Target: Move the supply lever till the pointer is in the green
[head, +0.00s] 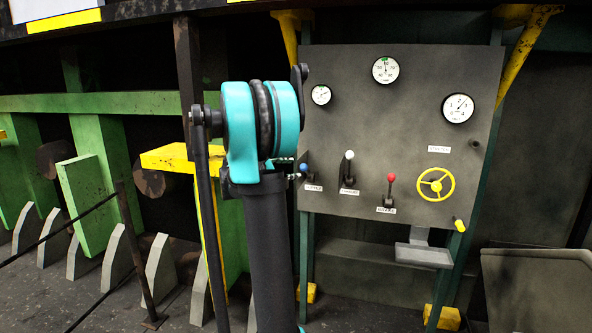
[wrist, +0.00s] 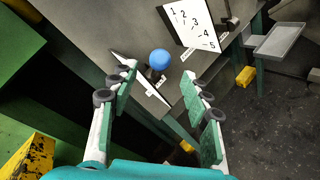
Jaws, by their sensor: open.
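A grey control panel (head: 400,130) carries a lever with a blue knob (head: 304,168), a lever with a white knob (head: 349,155) and a lever with a red knob (head: 391,177). Their labels are too small to read surely. In the head view my arm hides most of the gripper.
A right gauge (head: 457,108) and a yellow handwheel (head: 436,184) sit on the panel's right. A plate numbered 1 to 5 (wrist: 191,24) stands beyond the blue knob. A small grey tray (head: 424,256) juts out below. Green and yellow machine frames (head: 100,140) stand left.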

